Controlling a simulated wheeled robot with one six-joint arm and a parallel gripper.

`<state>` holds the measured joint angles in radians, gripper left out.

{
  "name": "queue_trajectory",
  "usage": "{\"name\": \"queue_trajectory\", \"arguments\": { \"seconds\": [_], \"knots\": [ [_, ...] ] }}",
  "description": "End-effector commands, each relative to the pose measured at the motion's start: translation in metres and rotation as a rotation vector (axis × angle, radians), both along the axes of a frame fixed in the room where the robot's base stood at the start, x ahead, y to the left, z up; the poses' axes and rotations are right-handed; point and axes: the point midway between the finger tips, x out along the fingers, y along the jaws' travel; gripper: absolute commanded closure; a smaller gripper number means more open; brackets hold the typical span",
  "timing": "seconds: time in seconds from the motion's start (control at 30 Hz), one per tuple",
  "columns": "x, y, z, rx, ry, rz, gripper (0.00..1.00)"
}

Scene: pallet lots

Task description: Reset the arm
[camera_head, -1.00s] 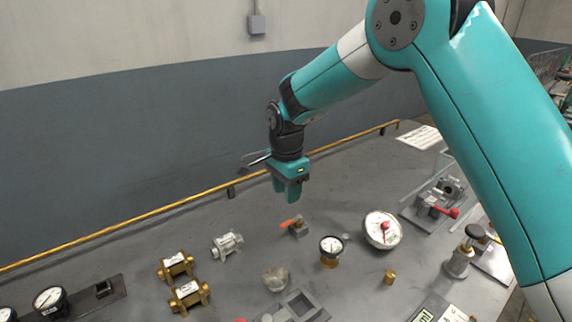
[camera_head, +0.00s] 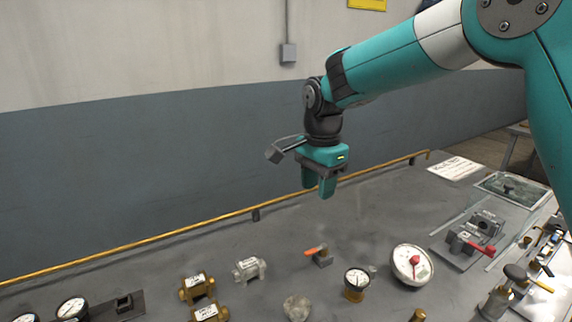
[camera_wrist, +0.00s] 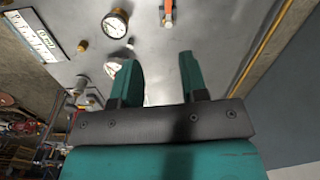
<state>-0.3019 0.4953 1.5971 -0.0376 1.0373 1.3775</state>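My gripper (camera_head: 318,184) hangs at the end of my teal arm, pointing down above the back part of the grey workbench (camera_head: 285,233). In the wrist view its two teal fingers (camera_wrist: 160,80) stand apart with nothing between them. No part is held. A small valve with an orange handle (camera_head: 319,254) stands on the bench below and in front of my gripper, apart from it.
A brass-based gauge (camera_head: 356,284), a large white dial (camera_head: 411,265), a grey fitting (camera_head: 249,269) and brass fittings (camera_head: 196,288) stand on the bench. A fixture with a red lever (camera_head: 474,238) is at right. A yellow rail (camera_head: 215,222) runs along the back edge.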

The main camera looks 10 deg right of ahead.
Motion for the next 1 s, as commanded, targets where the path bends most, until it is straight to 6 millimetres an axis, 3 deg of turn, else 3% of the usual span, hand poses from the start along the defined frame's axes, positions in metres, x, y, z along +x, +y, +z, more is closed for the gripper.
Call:
{"name": "queue_trajectory", "arguments": {
  "seconds": [0.17, 0.2, 0.4, 0.5, 0.6, 0.7, 1.0],
  "knots": [
    [-0.086, -0.006, 0.033, 0.084, -0.055, 0.525, 0.6],
    [-0.111, -0.007, 0.037, 0.108, -0.075, 0.665, 0.6],
    [-0.225, -0.008, 0.039, 0.207, -0.205, 1.278, 0.6],
    [-0.264, -0.008, 0.033, 0.236, -0.263, 1.476, 0.6],
    [-0.286, -0.007, 0.03, 0.252, -0.302, 1.591, 0.6],
    [-0.294, -0.005, 0.028, 0.257, -0.316, 1.636, 0.6],
    [-0.294, -0.005, 0.028, 0.257, -0.316, 1.639, 0.6]
  ]
}}
